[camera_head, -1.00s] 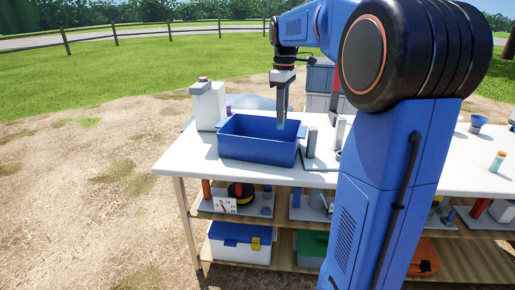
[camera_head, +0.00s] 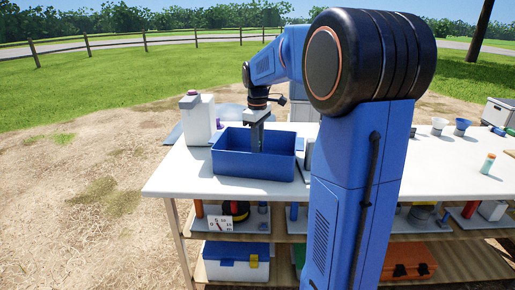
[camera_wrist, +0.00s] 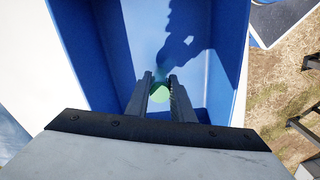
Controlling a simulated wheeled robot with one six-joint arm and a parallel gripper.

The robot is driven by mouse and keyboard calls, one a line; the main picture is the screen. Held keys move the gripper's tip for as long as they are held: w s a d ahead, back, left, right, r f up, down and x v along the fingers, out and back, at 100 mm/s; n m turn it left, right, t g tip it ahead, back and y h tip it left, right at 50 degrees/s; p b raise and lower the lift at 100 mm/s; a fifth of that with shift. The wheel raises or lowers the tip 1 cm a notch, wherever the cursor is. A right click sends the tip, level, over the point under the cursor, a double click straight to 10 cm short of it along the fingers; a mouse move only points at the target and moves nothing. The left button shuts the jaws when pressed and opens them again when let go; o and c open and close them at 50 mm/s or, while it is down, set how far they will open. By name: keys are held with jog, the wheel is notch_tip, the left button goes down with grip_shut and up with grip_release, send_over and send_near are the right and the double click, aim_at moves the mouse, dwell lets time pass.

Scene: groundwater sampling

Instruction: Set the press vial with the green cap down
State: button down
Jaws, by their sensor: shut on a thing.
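In the wrist view a round green cap (camera_wrist: 159,93) shows between the fingertips of my gripper (camera_wrist: 160,88). The fingers close on it from both sides. The vial's body below the cap is hidden. The blue bin (camera_wrist: 224,70) lies beneath and around the fingers, and a shadow of my arm falls on its floor. In the head view my gripper (camera_head: 257,148) points down into the blue bin (camera_head: 247,167) on the white table. The front wall hides the fingertips and the vial, so I cannot tell whether it touches the floor.
A white container (camera_head: 195,120) stands left of the bin on the white table (camera_head: 175,178). A small pale vial with an orange cap (camera_head: 488,164) and cups (camera_head: 461,126) stand at the right. The table front left is clear.

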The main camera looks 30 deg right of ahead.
jog(key=shift+f, duration=0.3)
jog(key=shift+f, duration=0.1)
jog(key=c, duration=1.5)
grip_release()
jog(key=shift+c, duration=0.2)
notch_tip(320, 180, up, 11)
jog(key=shift+r, duration=0.15)
jog(key=s+a+f+m+t, duration=0.1)
jog(key=s+a+f+m, duration=0.1)
jog(key=s+a, duration=0.4)
jog(key=s+a+f+m+t, duration=0.1)
jog(key=s+a, duration=0.3)
jog(key=s, duration=0.4)
jog(key=s+a+f+m+t, duration=0.1)
jog(key=s+a+f, duration=0.2)
jog(key=s+f, duration=0.3)
jog(key=s+a+f+m+t, duration=0.1)
jog(key=s+a+f+m, duration=0.1)
jog(key=s+f, duration=0.5)
jog(key=s+a, duration=0.1)
jog(key=s, duration=0.2)
jog(key=shift+m+t, duration=0.3)
jog(key=shift+t, duration=0.1)
